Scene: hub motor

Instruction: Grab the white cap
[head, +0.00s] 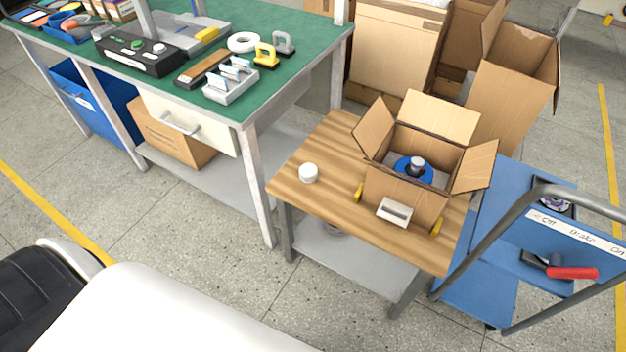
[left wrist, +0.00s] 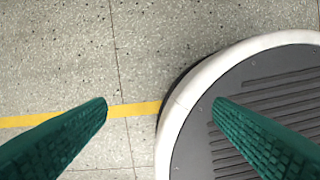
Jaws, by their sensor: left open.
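The white cap (head: 308,172) is a small round white piece on the left part of the wooden table (head: 335,150). It stands apart from the open cardboard box (head: 400,197). In the left wrist view my left gripper (left wrist: 160,110) is open and empty, its two green fingers apart above the floor and my round base. The cap is not in the left wrist view. Neither gripper shows in the head view, and my right gripper is not seen.
The box holds a blue and silver motor part (head: 414,168). A green workbench (head: 300,50) with tools stands at the back left. A blue cart (head: 500,215) with a grey handle is at the right. The tabletop around the cap is clear.

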